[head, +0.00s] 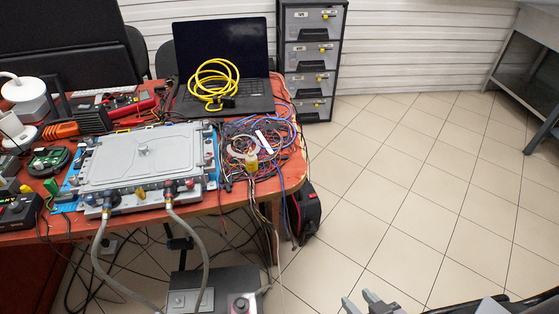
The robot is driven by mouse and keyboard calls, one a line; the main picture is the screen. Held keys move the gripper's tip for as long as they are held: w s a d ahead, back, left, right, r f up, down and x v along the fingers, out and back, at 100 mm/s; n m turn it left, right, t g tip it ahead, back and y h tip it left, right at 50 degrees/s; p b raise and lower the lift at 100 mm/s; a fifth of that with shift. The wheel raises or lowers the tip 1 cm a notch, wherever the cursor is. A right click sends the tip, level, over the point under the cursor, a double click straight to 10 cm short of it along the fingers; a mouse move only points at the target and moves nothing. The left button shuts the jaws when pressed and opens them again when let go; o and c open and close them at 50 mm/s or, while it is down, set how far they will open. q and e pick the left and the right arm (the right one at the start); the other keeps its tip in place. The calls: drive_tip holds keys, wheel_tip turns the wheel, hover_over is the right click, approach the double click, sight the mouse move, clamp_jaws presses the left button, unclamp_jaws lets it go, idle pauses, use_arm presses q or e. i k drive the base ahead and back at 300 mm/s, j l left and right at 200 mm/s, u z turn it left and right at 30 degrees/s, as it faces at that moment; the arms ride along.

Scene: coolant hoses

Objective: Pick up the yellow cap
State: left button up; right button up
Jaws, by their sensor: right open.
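A small yellow piece (140,193), which looks like the yellow cap, is at the front edge of the grey metal housing (150,155) on the table. It sits between two hose connections, one with blue and red parts (107,197) and one with red parts (170,188). It is too small to tell how it is seated. My right gripper (361,301) shows at the bottom edge, open and empty over the floor, well to the right of and apart from the table. My left gripper is not in view.
Grey hoses (205,240) hang from the housing's front toward a dark unit (225,290) below. A wire tangle (262,140) with a yellowish cylinder (251,160) lies right of the housing. A laptop (222,60) with a yellow cable stands behind. The tiled floor (410,190) at right is clear.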

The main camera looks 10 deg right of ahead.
sight(24, 190)
drive_tip(key=u, duration=1.45)
drive_tip(key=j+z, duration=0.1)
drive_tip(key=z, duration=0.85)
drive_tip(key=j+z, duration=0.2)
drive_tip(key=z, duration=0.25)
drive_tip(key=j+z, duration=0.35)
drive_tip(key=k+j+z, duration=0.1)
drive_tip(key=j+z, duration=0.25)
drive_tip(key=k+j+z, duration=0.15)
drive_tip(key=j, duration=0.2)
drive_tip(key=k+j+z, duration=0.15)
drive_tip(key=k+j, duration=0.05)
drive_tip(key=j, duration=0.1)
